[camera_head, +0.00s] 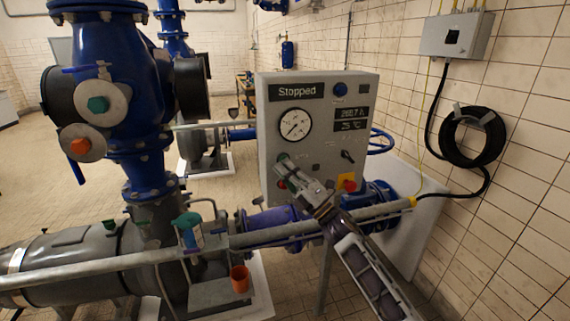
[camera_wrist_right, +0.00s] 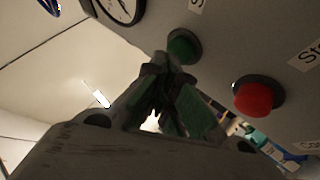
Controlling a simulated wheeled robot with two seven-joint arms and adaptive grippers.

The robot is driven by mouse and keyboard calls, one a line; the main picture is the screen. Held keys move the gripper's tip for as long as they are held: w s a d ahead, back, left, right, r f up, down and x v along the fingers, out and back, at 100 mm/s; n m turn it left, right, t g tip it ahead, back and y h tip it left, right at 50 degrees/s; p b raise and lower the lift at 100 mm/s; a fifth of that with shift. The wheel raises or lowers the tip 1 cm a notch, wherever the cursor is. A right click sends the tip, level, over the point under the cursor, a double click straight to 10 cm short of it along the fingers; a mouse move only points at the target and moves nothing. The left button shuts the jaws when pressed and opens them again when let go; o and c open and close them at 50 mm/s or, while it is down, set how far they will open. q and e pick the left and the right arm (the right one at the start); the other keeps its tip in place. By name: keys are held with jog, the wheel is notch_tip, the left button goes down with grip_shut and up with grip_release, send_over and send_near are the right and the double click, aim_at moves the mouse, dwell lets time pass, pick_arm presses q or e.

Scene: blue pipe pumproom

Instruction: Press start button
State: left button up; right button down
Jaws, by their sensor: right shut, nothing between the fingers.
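The grey control panel (camera_head: 318,100) stands right of centre, its display reading "Stopped". In the right wrist view, a green button (camera_wrist_right: 185,44) and a red button (camera_wrist_right: 257,96) sit on the panel face. My right gripper is shut and empty. Its fingertips (camera_wrist_right: 168,66) are right at the green button's edge; I cannot tell if they touch. My left gripper is not in view.
A round gauge (camera_head: 295,124), a black switch (camera_head: 347,156) and a red-and-yellow emergency stop (camera_head: 347,182) are also on the panel. A grey pipe rail (camera_head: 270,236) crosses in front below it. Blue pumps (camera_head: 110,60) fill the left; a tiled wall is at right.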

jog(key=shift+w+a+b, duration=0.1)
jog(key=shift+w+b, duration=0.2)
jog(key=shift+w, duration=0.15)
dwell(0.5)
jog(key=shift+s, duration=0.15)
dwell(0.3)
jog(key=shift+s, duration=0.4)
jog(key=s, duration=0.1)
jog(key=s+d+p, duration=0.1)
jog(key=s, duration=0.1)
jog(key=s+d, duration=0.1)
jog(key=s, duration=0.1)
jog(key=shift+s, duration=0.2)
dwell(0.7)
dwell(0.5)
